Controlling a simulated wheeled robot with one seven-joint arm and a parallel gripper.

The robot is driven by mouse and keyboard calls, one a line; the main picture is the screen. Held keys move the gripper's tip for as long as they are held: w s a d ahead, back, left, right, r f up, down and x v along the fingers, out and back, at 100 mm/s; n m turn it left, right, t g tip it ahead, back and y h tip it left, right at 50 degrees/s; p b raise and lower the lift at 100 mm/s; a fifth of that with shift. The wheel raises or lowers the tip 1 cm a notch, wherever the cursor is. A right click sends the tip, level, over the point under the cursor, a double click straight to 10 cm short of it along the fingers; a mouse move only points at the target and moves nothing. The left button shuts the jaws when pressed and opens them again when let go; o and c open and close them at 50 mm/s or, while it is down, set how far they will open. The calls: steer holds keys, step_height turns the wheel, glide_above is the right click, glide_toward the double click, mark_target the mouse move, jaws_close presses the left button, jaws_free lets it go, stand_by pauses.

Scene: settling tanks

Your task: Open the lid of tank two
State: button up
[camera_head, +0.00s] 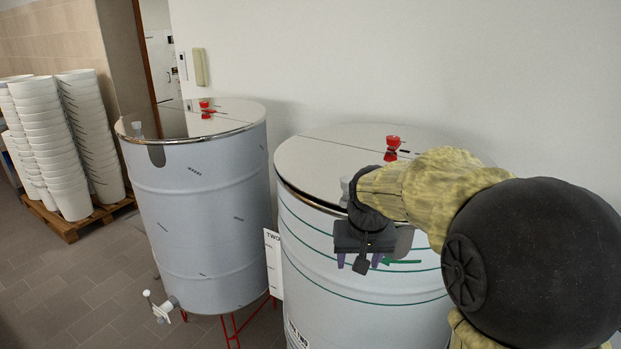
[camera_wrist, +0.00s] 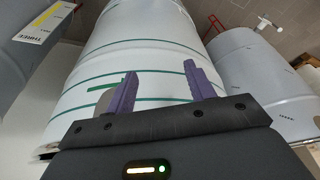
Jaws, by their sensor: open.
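Tank two (camera_head: 320,262) is the pale drum with green bands at centre right, with a "TWO" sign (camera_head: 272,262) at its left edge; its banded wall also fills the middle of the wrist view (camera_wrist: 150,45). Its shiny metal lid (camera_head: 318,165) lies flat and looks closed, with a red knob (camera_head: 392,143) towards the back. A grey rounded tab (camera_head: 404,240) hangs at the front rim, partly behind my gripper. My arm hides the lid's right part.
Another lidded tank (camera_head: 205,215) stands to the left on red legs, with a tap (camera_head: 160,308) low down. A tank marked "THREE" (camera_wrist: 30,25) shows in the wrist view. Stacked white buckets (camera_head: 62,150) stand on a pallet far left. A wall is close behind.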

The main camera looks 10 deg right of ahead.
steer(key=s+f+n, duration=0.1)
steer(key=s+f, duration=1.1)
steer(key=s, duration=0.2)
steer(key=shift+s+g, duration=0.3)
steer(key=shift+g, duration=0.1)
steer(key=w+a+r+m+t, duration=0.1)
steer(key=w+a+r+t, duration=0.35)
steer(key=w, duration=0.45)
steer(key=w+a+r+m+t, duration=0.1)
steer(key=w+a+r+t, duration=0.4)
steer(key=w, duration=0.4)
steer(key=r+m+h, duration=0.1)
steer(key=r+h, duration=0.2)
steer(key=r, duration=0.1)
steer(key=s+r+m+t+h, duration=0.1)
steer(key=r+m+h, duration=0.1)
steer(key=r+h, duration=0.2)
steer(key=s+r+m+t+h, duration=0.1)
steer(key=r+m+h, duration=0.1)
steer(key=r+h, duration=0.1)
steer(key=shift+s+a+r+t, duration=0.1)
steer(key=shift+a+r+t, duration=0.15)
steer(key=shift+r, duration=0.2)
